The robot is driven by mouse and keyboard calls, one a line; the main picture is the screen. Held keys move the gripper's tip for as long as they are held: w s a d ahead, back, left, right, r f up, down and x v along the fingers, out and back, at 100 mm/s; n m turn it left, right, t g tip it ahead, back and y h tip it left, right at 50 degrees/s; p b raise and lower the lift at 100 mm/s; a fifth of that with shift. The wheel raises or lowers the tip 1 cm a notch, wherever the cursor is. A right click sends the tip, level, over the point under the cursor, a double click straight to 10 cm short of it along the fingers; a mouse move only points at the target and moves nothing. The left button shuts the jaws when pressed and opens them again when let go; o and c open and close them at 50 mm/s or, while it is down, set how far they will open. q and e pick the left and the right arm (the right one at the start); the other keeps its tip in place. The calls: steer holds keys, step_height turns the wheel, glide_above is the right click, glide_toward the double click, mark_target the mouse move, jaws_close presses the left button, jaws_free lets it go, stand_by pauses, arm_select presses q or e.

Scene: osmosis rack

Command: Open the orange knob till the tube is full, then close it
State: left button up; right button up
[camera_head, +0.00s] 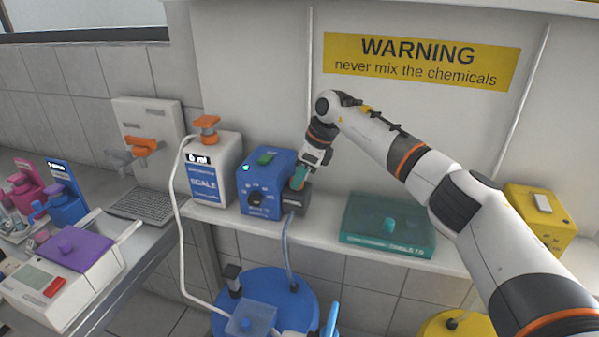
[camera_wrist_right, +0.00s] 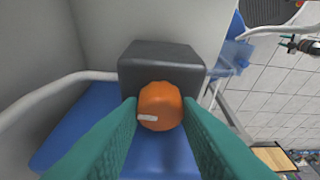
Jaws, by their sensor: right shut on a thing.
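The orange knob (camera_wrist_right: 160,105) shows between the teal fingers of my right gripper (camera_wrist_right: 160,125) in the wrist view, on a dark grey block (camera_wrist_right: 160,57). My right gripper is shut on it. In the head view, my right gripper (camera_head: 300,180) reaches down to this block (camera_head: 296,200) at the right side of a blue box (camera_head: 262,190), and its fingers mostly hide the knob. A pale tube (camera_head: 286,245) hangs below the block; its fill is unclear. A small dark part with a teal tip (camera_wrist_right: 293,42), possibly my left gripper, shows at the wrist view's right edge.
A white scale box (camera_head: 212,168) with an orange top, its display seeming to read 0 ml, stands left of the blue box. A teal box (camera_head: 388,227) and yellow box (camera_head: 540,215) stand to the right. A blue drum (camera_head: 265,295) is below the shelf.

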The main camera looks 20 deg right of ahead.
steer(key=shift+w+r+n+g+y+p, duration=0.15)
steer(key=shift+n+g+y+p, duration=0.2)
steer(key=shift+n, duration=0.85)
steer(key=o, duration=1)
steer(key=shift+c, duration=0.2)
steer(key=b+v, duration=0.2)
steer(key=v, duration=1)
steer(key=shift+a, duration=0.1)
